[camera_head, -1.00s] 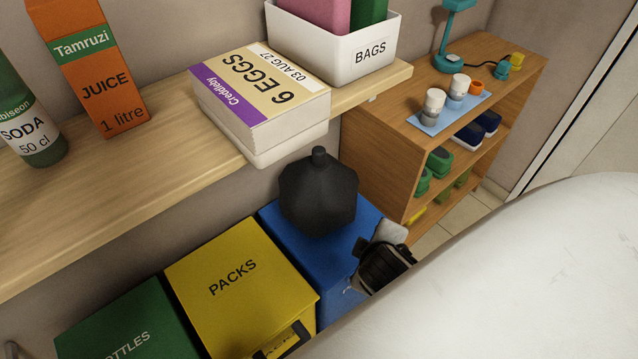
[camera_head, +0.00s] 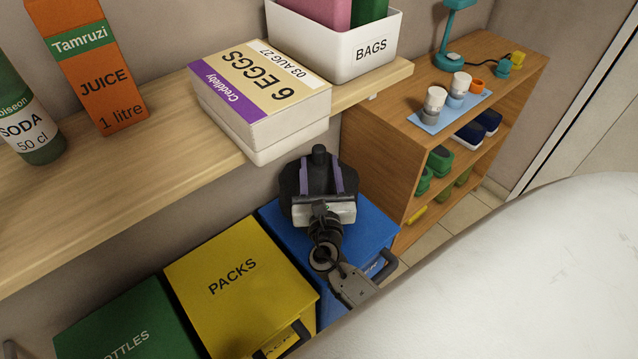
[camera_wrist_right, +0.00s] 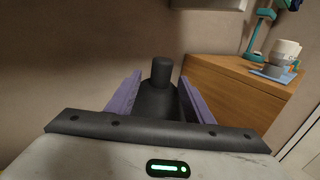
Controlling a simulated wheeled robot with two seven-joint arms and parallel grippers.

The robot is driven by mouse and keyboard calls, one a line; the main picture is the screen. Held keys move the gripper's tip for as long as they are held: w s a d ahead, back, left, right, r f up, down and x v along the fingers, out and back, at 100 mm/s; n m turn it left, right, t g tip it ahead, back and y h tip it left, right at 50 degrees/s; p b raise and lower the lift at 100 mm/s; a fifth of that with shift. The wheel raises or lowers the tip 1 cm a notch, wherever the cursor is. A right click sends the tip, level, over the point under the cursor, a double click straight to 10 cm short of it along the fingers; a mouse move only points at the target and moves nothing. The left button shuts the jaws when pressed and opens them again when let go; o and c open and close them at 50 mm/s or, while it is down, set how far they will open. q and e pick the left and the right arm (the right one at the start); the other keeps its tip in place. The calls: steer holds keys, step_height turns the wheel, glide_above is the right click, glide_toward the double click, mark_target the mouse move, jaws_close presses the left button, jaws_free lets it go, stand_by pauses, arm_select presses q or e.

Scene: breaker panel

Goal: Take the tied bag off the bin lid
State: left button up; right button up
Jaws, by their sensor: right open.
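The black tied bag (camera_head: 319,157) sits on the blue bin's lid (camera_head: 372,227), with its tied neck pointing up. My right gripper (camera_head: 320,178) is at the front of the bag, over the blue lid, and hides much of the bag's body. Its two purple fingers are apart, one on each side of the bag's upper part. In the right wrist view the bag's neck (camera_wrist_right: 161,74) stands between the open fingers (camera_wrist_right: 160,95). I cannot tell whether the fingers touch the bag. My left gripper is not in view.
A shelf (camera_head: 178,120) above holds an egg box (camera_head: 262,90), a juice carton (camera_head: 95,75), a soda bottle (camera_head: 28,120) and a white bags box (camera_head: 350,45). Yellow (camera_head: 235,265) and green (camera_head: 125,320) bins stand left of the blue one. A wooden rack (camera_head: 380,160) stands behind right.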

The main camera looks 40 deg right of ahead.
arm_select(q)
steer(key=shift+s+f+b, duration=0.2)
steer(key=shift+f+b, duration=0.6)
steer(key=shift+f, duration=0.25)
arm_select(e)
steer(key=x, duration=0.7)
steer(key=shift+w+d, duration=0.1)
steer(key=shift+d, duration=0.05)
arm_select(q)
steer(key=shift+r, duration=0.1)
arm_select(e)
jaws_close()
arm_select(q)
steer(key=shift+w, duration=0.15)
arm_select(e)
steer(key=shift+f, duration=0.1)
steer(key=shift+r, duration=0.2)
